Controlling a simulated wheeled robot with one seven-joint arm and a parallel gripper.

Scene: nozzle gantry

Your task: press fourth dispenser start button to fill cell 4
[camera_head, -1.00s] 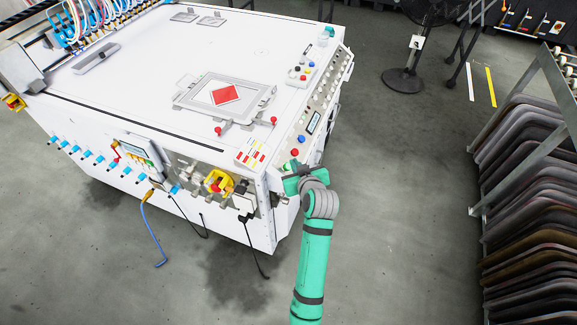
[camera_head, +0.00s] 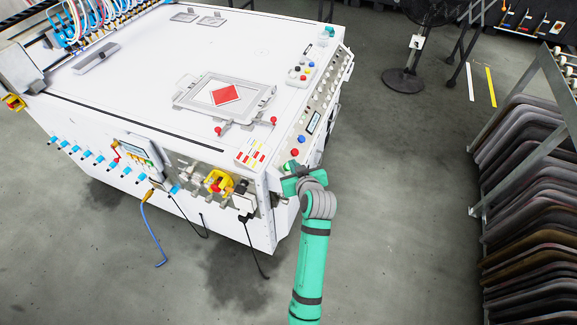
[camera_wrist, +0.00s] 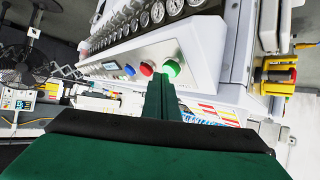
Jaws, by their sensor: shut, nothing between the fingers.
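The white machine (camera_head: 135,75) carries a sloped control panel on its right side. At the panel's near end a blue button (camera_head: 302,138), a red button (camera_head: 295,152) and a green button (camera_wrist: 171,68) stand in a row. My gripper (camera_wrist: 160,84) is shut and empty, with its fingertips just in front of the green button. I cannot tell whether they touch it. In the head view my green arm reaches the panel's near corner and hides part of it. No label marks which button is the fourth dispenser's start, and cell 4 cannot be made out.
Several round gauges (camera_wrist: 157,12) line the panel beyond the buttons. A yellow-and-red switch (camera_wrist: 278,76) is right of the gripper in the wrist view. A rack of dark curved boards (camera_head: 530,200) stands at the right, with open floor between it and the machine.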

